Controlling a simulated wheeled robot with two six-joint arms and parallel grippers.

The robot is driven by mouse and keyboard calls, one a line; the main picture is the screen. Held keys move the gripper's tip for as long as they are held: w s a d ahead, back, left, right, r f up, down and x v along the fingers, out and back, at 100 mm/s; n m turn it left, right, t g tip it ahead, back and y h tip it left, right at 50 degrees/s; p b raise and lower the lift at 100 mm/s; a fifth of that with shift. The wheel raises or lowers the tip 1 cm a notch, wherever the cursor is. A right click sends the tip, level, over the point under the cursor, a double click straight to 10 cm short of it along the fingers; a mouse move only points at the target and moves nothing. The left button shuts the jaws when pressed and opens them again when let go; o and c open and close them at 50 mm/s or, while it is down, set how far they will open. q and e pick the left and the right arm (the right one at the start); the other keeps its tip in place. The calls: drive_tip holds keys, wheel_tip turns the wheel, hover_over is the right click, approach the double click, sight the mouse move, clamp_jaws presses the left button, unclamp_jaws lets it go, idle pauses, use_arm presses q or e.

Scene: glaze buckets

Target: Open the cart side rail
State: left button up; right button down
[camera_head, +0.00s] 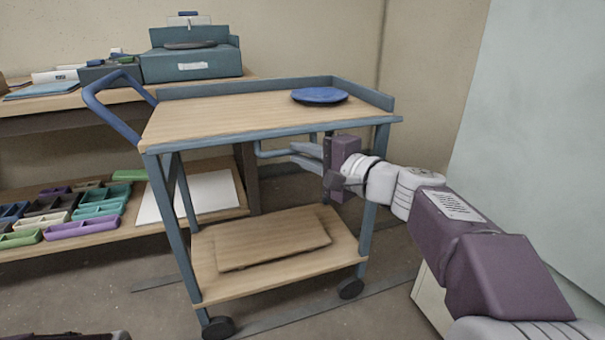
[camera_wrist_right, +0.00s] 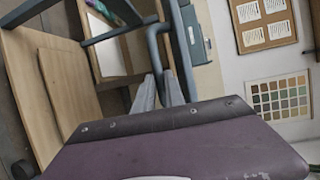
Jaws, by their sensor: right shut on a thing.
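The cart (camera_head: 235,115) stands in the middle of the head view, with a wooden top, blue-grey frame and black wheels. Its side rail (camera_head: 267,153), a thin blue-grey bar, shows below the front edge of the top. My right gripper (camera_head: 297,153) comes in from the right under that edge and is shut on the rail. In the right wrist view the fingers (camera_wrist_right: 158,92) are at the blue-grey rail bar (camera_wrist_right: 171,50); the gripper body hides part of the contact.
A round blue disc (camera_head: 319,95) lies on the cart top. A blue loop handle (camera_head: 108,103) sticks out at the left. A loose board (camera_head: 270,240) lies on the lower shelf. A bench shelf (camera_head: 65,240) with colored trays stands behind left.

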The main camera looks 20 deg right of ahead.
drive_tip(key=shift+f+n+t+y+b, duration=0.3)
drive_tip(key=shift+b, duration=0.3)
drive_tip(key=c, duration=1.7)
unclamp_jaws()
drive_tip(key=p+v, duration=0.7)
drive_tip(key=v, duration=0.2)
drive_tip(key=shift+p, duration=0.35)
